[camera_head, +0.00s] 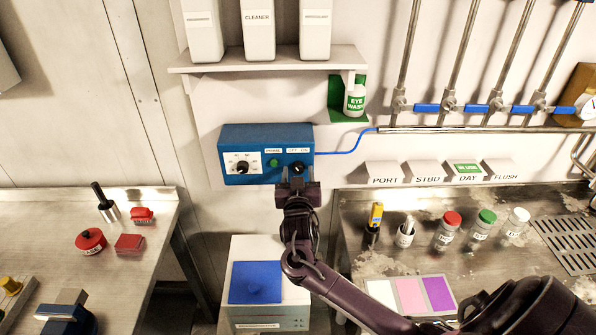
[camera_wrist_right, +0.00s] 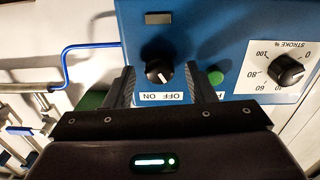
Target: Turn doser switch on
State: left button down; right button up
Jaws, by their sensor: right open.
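The blue doser box (camera_head: 240,176) is mounted on the wall, and it also fills the top of the right wrist view (camera_wrist_right: 205,25). Its black switch knob (camera_wrist_right: 159,70) has an OFF/ON label, upside down in the wrist view. The knob's white mark points down and right there, toward the word OFF. In the head view the knob (camera_head: 297,167) is partly behind my gripper. My right gripper (camera_head: 297,183) is open in front of the knob, with one finger on each side in the wrist view (camera_wrist_right: 161,78). Contact cannot be told. My left gripper is out of view.
A STROKE % dial (camera_head: 242,167) and a green button (camera_head: 274,163) sit left of the switch. A shelf (camera_head: 270,62) with bottles is above. A blue tube (camera_head: 345,151) leaves the box rightward.

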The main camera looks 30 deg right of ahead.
jog(key=c, duration=1)
